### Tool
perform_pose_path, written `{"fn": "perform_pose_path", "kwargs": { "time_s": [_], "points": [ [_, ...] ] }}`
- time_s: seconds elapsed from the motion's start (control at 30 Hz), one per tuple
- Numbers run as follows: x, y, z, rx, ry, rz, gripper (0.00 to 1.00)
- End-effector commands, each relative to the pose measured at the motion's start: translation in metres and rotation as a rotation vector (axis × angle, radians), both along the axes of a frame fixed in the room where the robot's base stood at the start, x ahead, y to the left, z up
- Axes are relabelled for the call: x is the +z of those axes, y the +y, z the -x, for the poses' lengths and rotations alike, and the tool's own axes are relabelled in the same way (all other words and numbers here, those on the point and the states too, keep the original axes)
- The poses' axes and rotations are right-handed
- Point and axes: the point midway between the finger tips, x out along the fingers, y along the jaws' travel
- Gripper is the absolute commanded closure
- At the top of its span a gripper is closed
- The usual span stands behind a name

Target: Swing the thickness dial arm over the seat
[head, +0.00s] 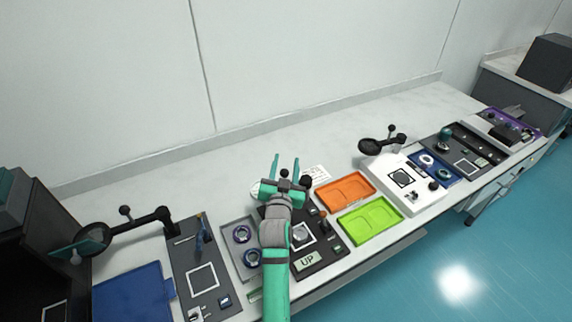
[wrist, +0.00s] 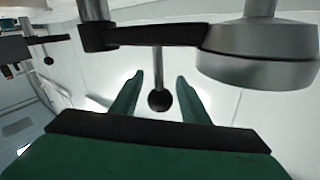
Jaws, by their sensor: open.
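My gripper (head: 285,163) is open above the back of the dark station with the "UP" display (head: 308,260). In the wrist view, a black swing arm (wrist: 155,35) carries a grey round dial (wrist: 258,55) at its right end. A thin rod with a black ball knob (wrist: 158,100) extends from the arm. The knob lies between my two open fingers (wrist: 160,82), with no visible grip on it. In the head view the dial arm is largely hidden by my gripper. The seat, a white-framed square (head: 302,235), shows partly beside my arm, with no dial over it.
Orange (head: 330,193) and green (head: 345,230) trays lie right of the station. A grey tray with rings (head: 228,247) is on the left. Other black swing arms stand at the left (head: 135,224) and on the white station (head: 380,144).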

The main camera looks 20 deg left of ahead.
Motion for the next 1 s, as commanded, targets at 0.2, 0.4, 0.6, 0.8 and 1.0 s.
{"fn": "perform_pose_path", "kwargs": {
  "time_s": [0.2, 0.4, 0.6, 0.8, 1.0],
  "points": [
    [-0.0002, -0.0001, 0.0001, 0.000, 0.000, 0.000, 0.66],
    [-0.0002, -0.0001, 0.0002, 0.000, 0.001, 0.000, 1.00],
    [-0.0005, -0.0016, -0.0001, 0.002, 0.001, 0.000, 1.00],
    [-0.0010, -0.0049, 0.0001, 0.020, 0.002, 0.002, 1.00],
    [-0.0015, -0.0093, -0.0004, 0.030, 0.003, 0.001, 1.00]
  ]
}}
